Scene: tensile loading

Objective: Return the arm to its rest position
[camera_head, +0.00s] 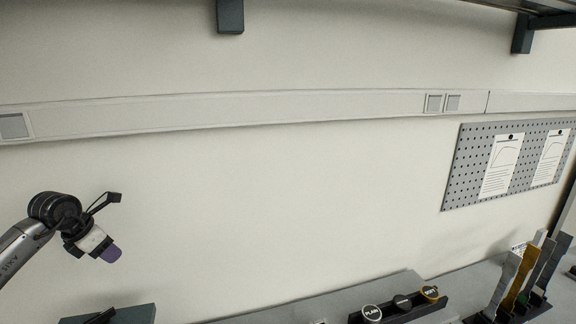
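My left arm comes in from the left edge, and its gripper (106,247) hangs in front of the bare wall, pointing down and right. A white part and a purple end piece show at the hand, with a dark bracket sticking up beside it. The fingers are too small and overlapped to tell whether they are open or shut. It is well apart from the bench things. My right gripper is not in view.
A dark block (138,314) is at the lower left. A black holder (432,307) with round labelled caps stands at the bottom right. Beside it, several flat upright strips (520,275) stand in a rack. A pegboard (465,170) hangs behind. The middle is clear.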

